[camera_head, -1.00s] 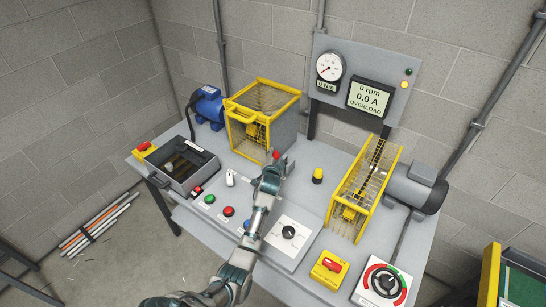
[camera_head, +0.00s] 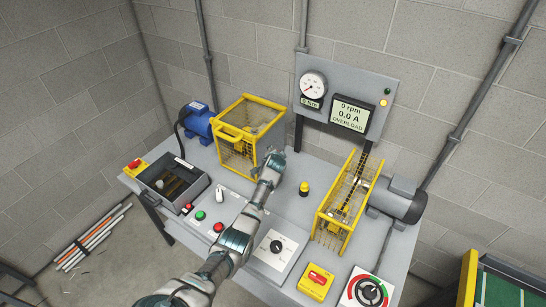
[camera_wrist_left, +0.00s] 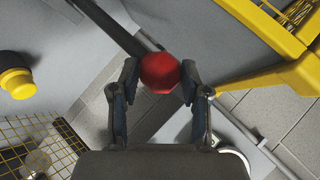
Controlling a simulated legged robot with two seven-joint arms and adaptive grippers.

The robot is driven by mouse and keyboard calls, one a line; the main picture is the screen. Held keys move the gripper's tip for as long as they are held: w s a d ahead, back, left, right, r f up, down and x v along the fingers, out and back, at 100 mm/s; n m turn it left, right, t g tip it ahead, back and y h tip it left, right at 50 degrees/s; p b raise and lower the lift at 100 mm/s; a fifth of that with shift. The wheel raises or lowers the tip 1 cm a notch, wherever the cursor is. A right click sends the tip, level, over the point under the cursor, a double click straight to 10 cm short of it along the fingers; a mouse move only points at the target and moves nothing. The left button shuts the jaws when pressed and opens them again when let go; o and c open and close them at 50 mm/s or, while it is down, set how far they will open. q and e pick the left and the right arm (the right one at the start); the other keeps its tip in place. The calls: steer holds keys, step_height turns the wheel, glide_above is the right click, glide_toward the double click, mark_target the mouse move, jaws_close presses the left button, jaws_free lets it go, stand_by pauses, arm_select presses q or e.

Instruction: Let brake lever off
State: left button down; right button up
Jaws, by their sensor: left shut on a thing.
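The brake lever's round red knob (camera_wrist_left: 160,73) sits between my left fingers in the left wrist view, with a dark bar running beside it. My left gripper (camera_wrist_left: 160,82) is shut on this knob. In the head view my left gripper (camera_head: 274,158) is just right of the yellow-framed cage guard (camera_head: 251,125), over the back of the bench. The knob and lever are hidden behind the gripper there. My right gripper is not in view.
A yellow-topped black post (camera_head: 304,188) stands right of my left gripper. Farther right are a yellow belt guard (camera_head: 343,205) and grey motor (camera_head: 398,200). The panel display (camera_head: 350,115) reads 0 rpm, 0.0 A, OVERLOAD.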

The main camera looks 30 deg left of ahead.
arm_select(q)
steer(key=shift+w+a+r, duration=0.1)
steer(key=shift+w+r, duration=0.1)
steer(key=shift+r, duration=0.2)
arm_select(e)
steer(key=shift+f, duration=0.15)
arm_select(q)
steer(key=shift+w+r, duration=0.1)
steer(key=shift+r, duration=0.05)
steer(key=c, duration=0.8)
jaws_free()
steer(key=shift+o, duration=0.9)
steer(key=shift+w+f, duration=0.7)
steer(key=shift+f, duration=0.05)
steer(key=shift+w+a+f, duration=0.15)
steer(key=shift+w+f, duration=0.1)
steer(key=shift+s+r, duration=0.2)
steer(key=shift+s, duration=0.15)
steer(key=v, duration=1)
steer(key=shift+s+d+r, duration=0.2)
steer(key=shift+s+r, duration=0.05)
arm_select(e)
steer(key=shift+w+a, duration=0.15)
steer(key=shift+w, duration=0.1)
